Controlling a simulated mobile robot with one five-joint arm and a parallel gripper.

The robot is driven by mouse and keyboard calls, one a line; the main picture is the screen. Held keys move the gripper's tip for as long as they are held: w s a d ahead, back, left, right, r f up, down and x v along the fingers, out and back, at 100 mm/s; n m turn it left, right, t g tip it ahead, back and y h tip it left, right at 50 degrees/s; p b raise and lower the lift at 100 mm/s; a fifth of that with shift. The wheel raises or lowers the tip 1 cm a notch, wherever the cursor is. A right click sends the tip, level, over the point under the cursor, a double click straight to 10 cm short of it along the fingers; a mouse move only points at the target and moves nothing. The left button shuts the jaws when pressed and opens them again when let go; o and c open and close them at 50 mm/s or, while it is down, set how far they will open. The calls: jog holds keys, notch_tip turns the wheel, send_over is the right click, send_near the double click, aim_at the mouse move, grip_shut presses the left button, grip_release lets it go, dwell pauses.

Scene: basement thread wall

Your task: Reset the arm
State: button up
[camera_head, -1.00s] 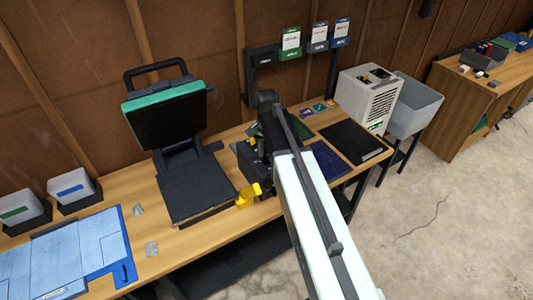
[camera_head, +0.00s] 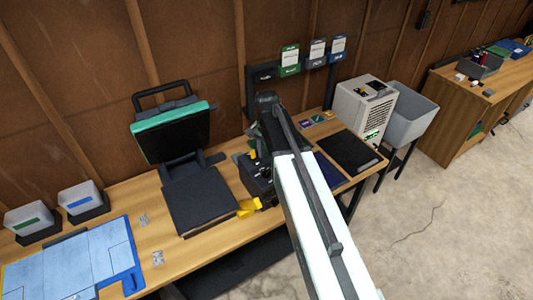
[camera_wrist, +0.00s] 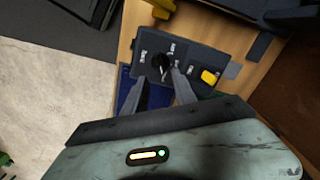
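My gripper shows in the wrist view (camera_wrist: 160,80) as two dark fingers with a gap between them. It looks open and empty. Its tips are over or close to a dark control box (camera_wrist: 205,48) with a black knob (camera_wrist: 161,63) and a yellow button (camera_wrist: 209,77); I cannot tell if they touch. In the head view my pale arm reaches from the lower right to the workbench (camera_head: 150,205), bent down at its far end. The arm hides much of the gripper and the control box (camera_head: 254,178) there.
A heat press (camera_head: 172,135) stands open left of the arm. A yellow part (camera_head: 249,207) sticks out at its right. Blue sheets (camera_head: 75,260) and two bins lie left. A dark mat (camera_head: 348,151), white machine (camera_head: 363,108) and grey tub (camera_head: 408,110) are right. Floor at right is clear.

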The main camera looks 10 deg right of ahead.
jog(key=s+f+n+b, duration=0.8)
jog(key=s+f+b, duration=0.2)
jog(key=s, duration=0.4)
jog(key=shift+s+n, duration=0.3)
jog(key=shift+s, duration=0.05)
jog(key=shift+a+f, duration=0.1)
